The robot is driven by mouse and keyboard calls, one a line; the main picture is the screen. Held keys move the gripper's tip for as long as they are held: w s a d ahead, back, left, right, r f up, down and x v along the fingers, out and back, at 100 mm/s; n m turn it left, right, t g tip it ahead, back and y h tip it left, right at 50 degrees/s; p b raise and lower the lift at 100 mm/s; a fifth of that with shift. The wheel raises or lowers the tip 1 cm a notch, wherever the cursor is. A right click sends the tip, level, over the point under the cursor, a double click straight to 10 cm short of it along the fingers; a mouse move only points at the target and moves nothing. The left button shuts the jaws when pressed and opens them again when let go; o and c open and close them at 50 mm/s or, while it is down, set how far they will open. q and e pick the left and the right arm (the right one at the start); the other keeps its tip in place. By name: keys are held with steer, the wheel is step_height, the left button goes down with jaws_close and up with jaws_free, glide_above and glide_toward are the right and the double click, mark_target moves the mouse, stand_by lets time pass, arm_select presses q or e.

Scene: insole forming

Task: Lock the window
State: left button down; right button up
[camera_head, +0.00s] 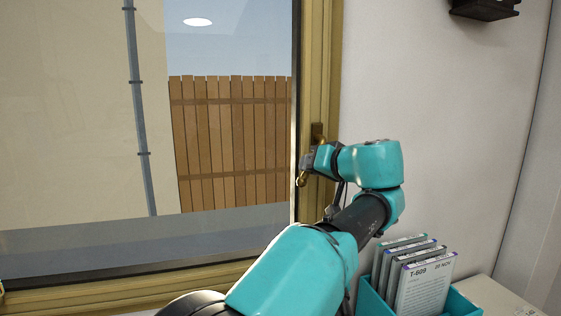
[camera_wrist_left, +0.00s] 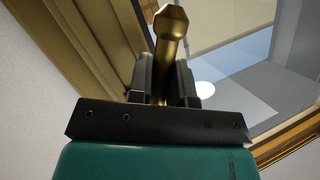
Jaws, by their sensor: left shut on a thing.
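The window (camera_head: 320,60) has a wooden frame and a large glass pane, and it looks closed against the frame. Its brass handle (camera_head: 302,181) is on the right side of the frame, with a dark mounting plate (camera_head: 317,133) above it. My left gripper (camera_head: 308,164) is at the handle. In the left wrist view the gripper (camera_wrist_left: 166,85) is shut on the brass handle (camera_wrist_left: 171,24), whose knobbed end sticks out beyond the two fingers. The gripper and wrist hide part of the handle in the head view. My right gripper is not in view.
A teal holder (camera_head: 461,304) with several labelled cases (camera_head: 425,283) stands at the lower right, close to my left arm. A white wall (camera_head: 440,100) is right of the window. A dark fixture (camera_head: 485,9) hangs at the upper right.

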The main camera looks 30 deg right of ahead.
arm_select(q)
steer(key=shift+s+d+f+n+g+h, duration=0.15)
steer(key=shift+d+n+g+h, duration=0.1)
steer(key=shift+d+n+h, duration=0.3)
steer(key=shift+s+d+f+n+g+h, duration=0.15)
steer(key=shift+d+n+g+h, duration=0.15)
steer(key=shift+d+n, duration=0.35)
steer(key=shift+s+d+f+n+g+h, duration=0.15)
steer(key=shift+d+n+g+h, duration=0.15)
steer(key=shift+n, duration=0.5)
steer(key=c, duration=1.1)
jaws_free()
steer(key=shift+d, duration=0.1)
steer(key=shift+o, duration=0.2)
steer(key=v, duration=1.7)
steer(key=shift+s+r, duration=0.15)
